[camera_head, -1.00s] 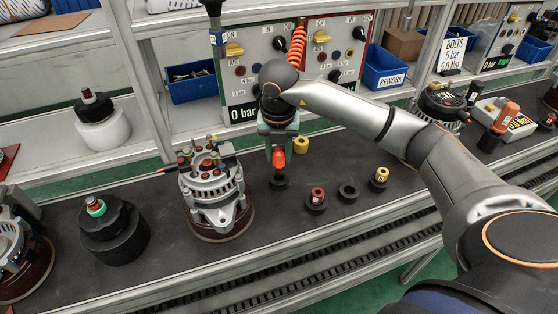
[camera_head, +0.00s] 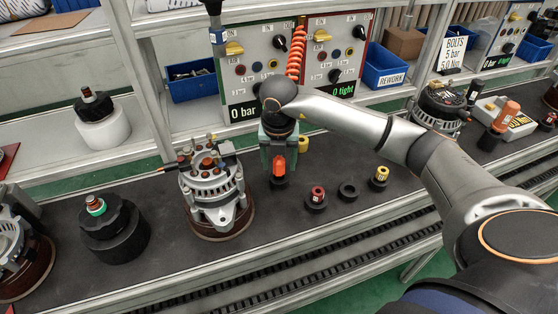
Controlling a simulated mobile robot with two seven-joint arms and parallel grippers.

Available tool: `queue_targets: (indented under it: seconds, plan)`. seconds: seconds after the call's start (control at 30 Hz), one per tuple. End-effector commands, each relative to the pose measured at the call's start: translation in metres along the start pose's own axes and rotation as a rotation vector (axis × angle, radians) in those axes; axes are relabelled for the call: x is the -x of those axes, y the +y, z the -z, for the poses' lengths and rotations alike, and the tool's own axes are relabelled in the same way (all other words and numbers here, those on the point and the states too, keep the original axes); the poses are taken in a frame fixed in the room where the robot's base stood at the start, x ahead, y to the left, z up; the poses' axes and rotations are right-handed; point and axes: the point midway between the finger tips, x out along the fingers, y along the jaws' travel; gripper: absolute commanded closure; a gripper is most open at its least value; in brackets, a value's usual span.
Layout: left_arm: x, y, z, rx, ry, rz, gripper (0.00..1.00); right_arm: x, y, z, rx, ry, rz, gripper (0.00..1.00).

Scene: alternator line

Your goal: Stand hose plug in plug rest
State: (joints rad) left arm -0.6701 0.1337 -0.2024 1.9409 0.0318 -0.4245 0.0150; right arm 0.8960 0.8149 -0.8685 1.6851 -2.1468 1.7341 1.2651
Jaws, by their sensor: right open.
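The hose plug (camera_head: 278,165), with an orange-red body, stands upright at a small black round rest (camera_head: 279,183) on the dark conveyor top. Its lower end is hidden in the rest. My right gripper (camera_head: 278,158) points down from above, with its teal fingers open around the plug's upper part; I cannot tell whether they touch it. An orange coiled hose (camera_head: 295,55) hangs behind my right wrist; where it joins the plug is hidden. My left gripper is not in view.
An alternator (camera_head: 212,190) stands close to the left. To the right are a red-topped plug (camera_head: 317,195), an empty black ring (camera_head: 348,191) and a yellow-topped plug (camera_head: 380,176). Another yellow piece (camera_head: 303,143) is just behind. Test panels (camera_head: 332,60) rise behind.

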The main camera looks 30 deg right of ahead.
Motion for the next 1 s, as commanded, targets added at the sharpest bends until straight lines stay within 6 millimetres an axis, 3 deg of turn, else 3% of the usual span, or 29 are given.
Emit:
queue_targets:
  seconds: [0.27,0.7,1.0]
  plan:
    - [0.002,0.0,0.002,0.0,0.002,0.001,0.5,0.017,0.001,-0.002,0.0,-0.004,-0.004,0.33]
    - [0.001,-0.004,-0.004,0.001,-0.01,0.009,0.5,0.106,0.001,-0.001,0.0,-0.004,-0.003,0.33]
    - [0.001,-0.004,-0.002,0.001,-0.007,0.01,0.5,0.124,0.0,-0.001,0.0,0.0,-0.001,0.33]
